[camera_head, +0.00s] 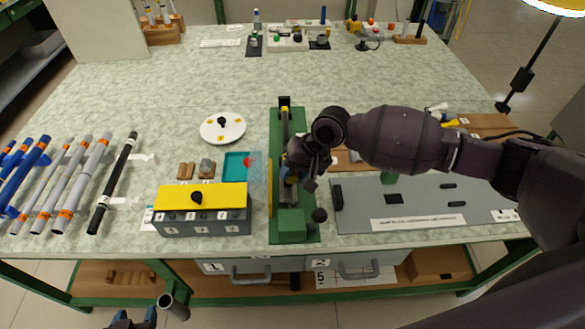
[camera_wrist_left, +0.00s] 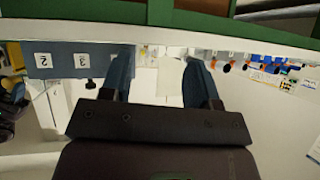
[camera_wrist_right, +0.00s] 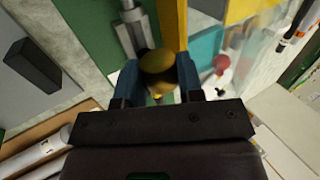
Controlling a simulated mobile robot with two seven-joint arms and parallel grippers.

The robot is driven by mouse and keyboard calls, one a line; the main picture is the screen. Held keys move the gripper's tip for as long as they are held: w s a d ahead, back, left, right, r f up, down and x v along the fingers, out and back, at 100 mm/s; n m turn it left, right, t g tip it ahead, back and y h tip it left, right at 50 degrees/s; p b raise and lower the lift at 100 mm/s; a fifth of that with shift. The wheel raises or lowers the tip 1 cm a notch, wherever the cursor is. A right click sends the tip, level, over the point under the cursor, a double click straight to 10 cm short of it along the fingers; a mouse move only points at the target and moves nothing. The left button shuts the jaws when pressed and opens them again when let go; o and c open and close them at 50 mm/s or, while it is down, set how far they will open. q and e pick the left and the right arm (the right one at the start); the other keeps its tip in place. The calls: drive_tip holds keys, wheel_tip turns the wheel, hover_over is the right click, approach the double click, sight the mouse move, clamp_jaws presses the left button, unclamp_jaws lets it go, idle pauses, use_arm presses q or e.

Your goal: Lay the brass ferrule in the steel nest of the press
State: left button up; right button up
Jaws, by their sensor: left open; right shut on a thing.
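My right gripper (camera_wrist_right: 158,82) is shut on the brass ferrule (camera_wrist_right: 157,62), a rounded yellow-gold piece between the blue fingertips. In the head view the right gripper (camera_head: 291,170) is over the middle of the green press (camera_head: 283,117), and I cannot make out the ferrule there. A steel channel (camera_wrist_right: 136,25) of the press lies just beyond the ferrule in the right wrist view. I cannot tell whether the ferrule touches it; the fingers and ferrule hide part of the press. My left gripper (camera_head: 134,318) is open and empty, low in front of the table; its fingers (camera_wrist_left: 160,85) are apart.
A yellow-topped grey box (camera_head: 200,222) and teal tray (camera_head: 237,165) stand left of the press. A yellow strip (camera_head: 270,190) edges the press; a black knob (camera_head: 319,215) is at its front. A grey board (camera_head: 360,210) lies right. The table behind the white disc (camera_head: 222,128) is clear.

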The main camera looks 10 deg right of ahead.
drive_tip(key=shift+w+a+f, duration=0.15)
drive_tip(key=shift+a+f, duration=0.15)
drive_tip(key=shift+a, duration=0.05)
drive_tip(key=shift+f, duration=0.15)
use_arm(q)
drive_tip(key=shift+s+a, duration=0.15)
drive_tip(key=shift+s, duration=0.15)
use_arm(e)
drive_tip(key=shift+p, duration=0.7)
drive_tip(key=b, duration=0.2)
hover_over(284, 197)
drive_tip(key=d, duration=0.2)
drive_tip(key=f, duration=0.4)
drive_tip(key=shift+s+a, duration=0.1)
drive_tip(key=shift+s, duration=0.1)
use_arm(q)
drive_tip(key=shift+s+f, duration=0.2)
drive_tip(key=shift+f, duration=0.7)
use_arm(e)
drive_tip(key=shift+f, duration=0.9)
use_arm(q)
drive_tip(key=shift+w+r, duration=0.15)
drive_tip(key=shift+w+b, duration=0.15)
drive_tip(key=shift+b, duration=0.15)
use_arm(e)
drive_tip(key=shift+f, duration=0.2)
